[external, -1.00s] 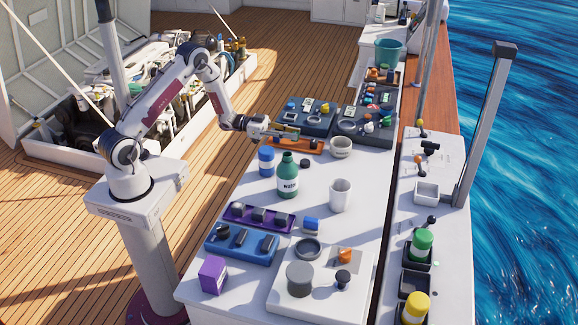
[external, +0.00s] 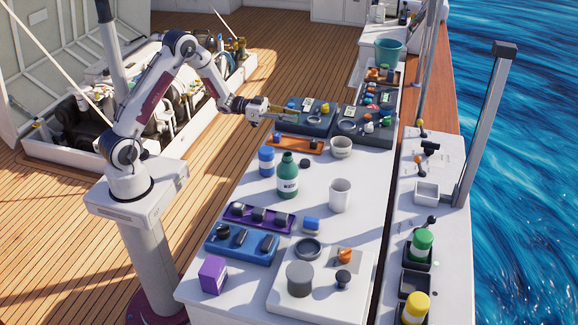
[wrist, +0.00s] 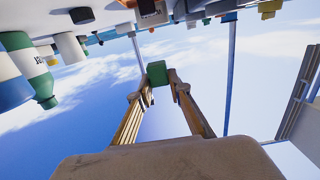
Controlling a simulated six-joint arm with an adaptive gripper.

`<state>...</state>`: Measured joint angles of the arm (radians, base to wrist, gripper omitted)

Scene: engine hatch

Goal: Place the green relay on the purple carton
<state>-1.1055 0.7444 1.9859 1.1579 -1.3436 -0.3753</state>
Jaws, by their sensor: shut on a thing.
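The green relay (wrist: 157,73) is a small green block between the fingertips of my gripper (wrist: 157,82) in the wrist view. My gripper is shut on it. In the external view my gripper (external: 290,115) is level above the far part of the white table, over the orange tray (external: 294,144); the relay is too small to make out there. The purple carton (external: 212,275) stands upright at the table's near left corner, far from my gripper. Its top looks bare.
The green bottle (external: 288,178), blue can (external: 266,161), white cup (external: 340,195) and grey cup (external: 340,148) stand mid-table. A purple tray (external: 235,222) and blue tray (external: 215,243) lie behind the carton. A white board (external: 330,305) with grey items lies to its right.

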